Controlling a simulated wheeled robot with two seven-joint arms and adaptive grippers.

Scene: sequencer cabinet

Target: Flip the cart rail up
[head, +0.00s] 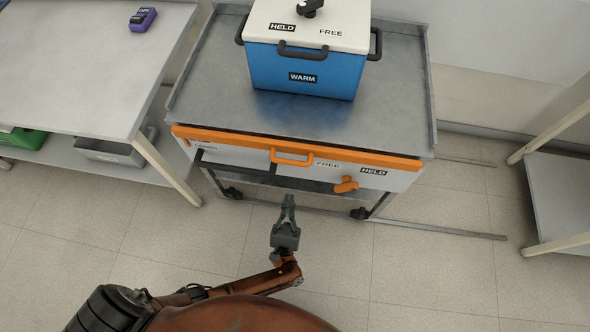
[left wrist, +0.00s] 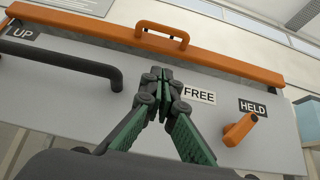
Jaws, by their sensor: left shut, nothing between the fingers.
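The cart rail is a long orange bar (head: 225,138) along the front top edge of the cart, with an orange loop handle (head: 292,157). In the left wrist view the rail (left wrist: 230,60) crosses the top, with its handle (left wrist: 162,32) near the middle. An orange lever (head: 346,184) sits low on the grey front panel, below and beside the HELD label (left wrist: 254,107). My left gripper (head: 288,202) is shut and empty in front of the panel, below the rail handle. Its fingertips (left wrist: 158,76) show left of the FREE label (left wrist: 199,95). My right gripper is out of view.
A black bar handle (head: 235,165) is on the panel's left part. A blue cooler box (head: 300,75) with a white lid stands on the cart top (head: 200,95). A table (head: 75,80) is at the left and a shelf (head: 560,205) at the right. The floor before the cart is clear.

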